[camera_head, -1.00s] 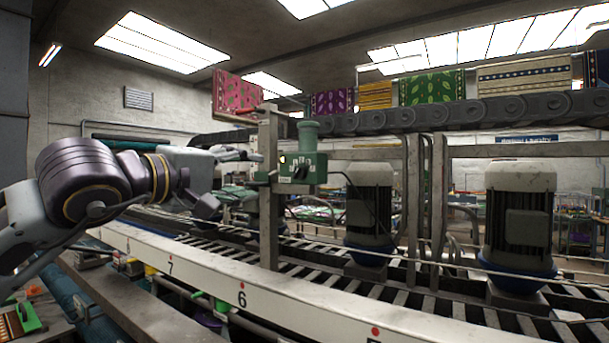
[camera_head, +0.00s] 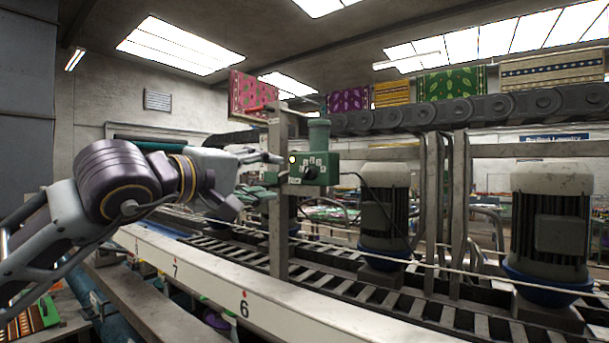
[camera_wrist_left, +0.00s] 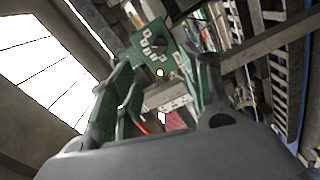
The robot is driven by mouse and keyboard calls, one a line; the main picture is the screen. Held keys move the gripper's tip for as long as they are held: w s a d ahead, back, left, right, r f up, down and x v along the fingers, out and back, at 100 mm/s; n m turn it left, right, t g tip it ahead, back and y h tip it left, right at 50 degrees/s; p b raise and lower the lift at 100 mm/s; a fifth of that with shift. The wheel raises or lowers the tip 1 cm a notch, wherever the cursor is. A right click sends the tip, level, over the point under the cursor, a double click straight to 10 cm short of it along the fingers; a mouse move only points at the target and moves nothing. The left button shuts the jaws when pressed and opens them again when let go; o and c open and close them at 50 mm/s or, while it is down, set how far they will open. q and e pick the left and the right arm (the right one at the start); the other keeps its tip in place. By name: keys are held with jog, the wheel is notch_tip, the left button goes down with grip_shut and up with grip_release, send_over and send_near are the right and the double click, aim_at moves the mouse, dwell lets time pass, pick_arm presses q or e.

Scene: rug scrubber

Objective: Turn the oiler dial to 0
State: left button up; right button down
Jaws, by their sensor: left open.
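The oiler (camera_head: 318,160) is a green box with a green cylinder on top, mounted on an upright grey metal post. Its face carries small white labels and a dark dial (camera_head: 310,173); the dial's setting is too small to read. My left gripper (camera_head: 274,169) is open and empty, with its fingers at the post, just left of the oiler in the head view. In the left wrist view the open fingers (camera_wrist_left: 165,80) frame the green oiler face (camera_wrist_left: 150,45) with its white labels, ahead of them. The dial cannot be made out clearly there. My right gripper is out of view.
A white rail (camera_head: 200,275) with numbers runs in front of a slatted conveyor (camera_head: 335,285). Grey motors with blue bases (camera_head: 385,215) stand right of the oiler. A dark chain (camera_head: 450,112) and hanging rugs are above. A cable hangs from the oiler's right side.

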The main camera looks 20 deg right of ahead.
aim_at(305, 174)
pick_arm(q)
jog(key=p+x, duration=0.4)
jog(key=x, duration=0.8)
jog(key=shift+d, duration=0.1)
jog(key=shift+w+d+p, duration=0.3)
jog(key=shift+w+d, duration=0.1)
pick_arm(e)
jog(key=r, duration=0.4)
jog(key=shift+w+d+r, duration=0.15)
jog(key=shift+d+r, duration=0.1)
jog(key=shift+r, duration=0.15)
pick_arm(q)
jog(key=shift+c, duration=0.5)
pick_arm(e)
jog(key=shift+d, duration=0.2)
pick_arm(q)
jog(key=c, duration=1)
